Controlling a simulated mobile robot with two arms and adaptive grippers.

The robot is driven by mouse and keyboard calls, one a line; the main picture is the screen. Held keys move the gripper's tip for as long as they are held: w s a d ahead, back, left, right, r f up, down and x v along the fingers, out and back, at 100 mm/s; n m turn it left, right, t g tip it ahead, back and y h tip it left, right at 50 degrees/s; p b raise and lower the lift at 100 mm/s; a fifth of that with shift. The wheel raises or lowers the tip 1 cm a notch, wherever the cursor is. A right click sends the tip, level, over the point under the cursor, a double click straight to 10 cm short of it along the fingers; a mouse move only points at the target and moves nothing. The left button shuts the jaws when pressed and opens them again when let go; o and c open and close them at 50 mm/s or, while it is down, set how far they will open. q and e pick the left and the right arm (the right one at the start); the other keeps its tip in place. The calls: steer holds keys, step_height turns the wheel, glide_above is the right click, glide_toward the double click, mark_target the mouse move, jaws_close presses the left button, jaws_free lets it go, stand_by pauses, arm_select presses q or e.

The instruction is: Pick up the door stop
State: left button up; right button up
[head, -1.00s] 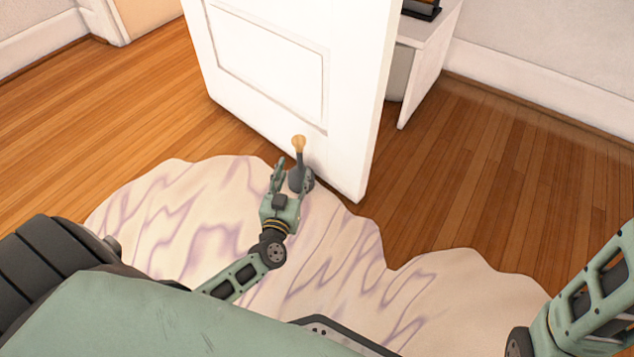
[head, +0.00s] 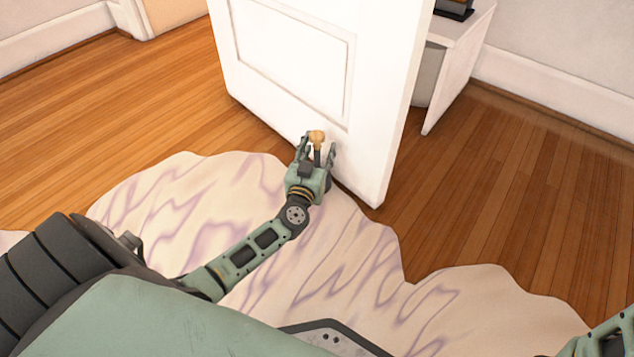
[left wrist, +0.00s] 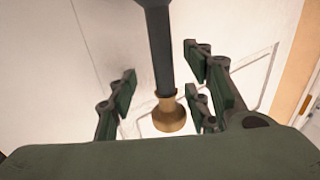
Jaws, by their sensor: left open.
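The door stop has a dark post with a tan knob (head: 317,136) on top, and stands at the foot of the white door (head: 295,70) by the rug's far edge. My left gripper (head: 318,150) is open, with its fingers on either side of the post near the knob. In the left wrist view the dark post (left wrist: 160,55) and its knob (left wrist: 170,117) lie between the spread fingers, with gaps on both sides. The door stop's base is mostly hidden behind my gripper in the head view. Only part of my right arm shows at the lower right; its gripper is out of frame.
A pale, purple-veined rug (head: 330,260) with a wavy edge covers the floor in front. Bare wood floor (head: 520,170) lies to the right. A white cabinet (head: 455,70) stands behind the door, close to its right edge.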

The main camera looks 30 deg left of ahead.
arm_select(q)
jaws_close()
stand_by(0.4)
stand_by(0.4)
steer(key=shift+r, duration=0.2)
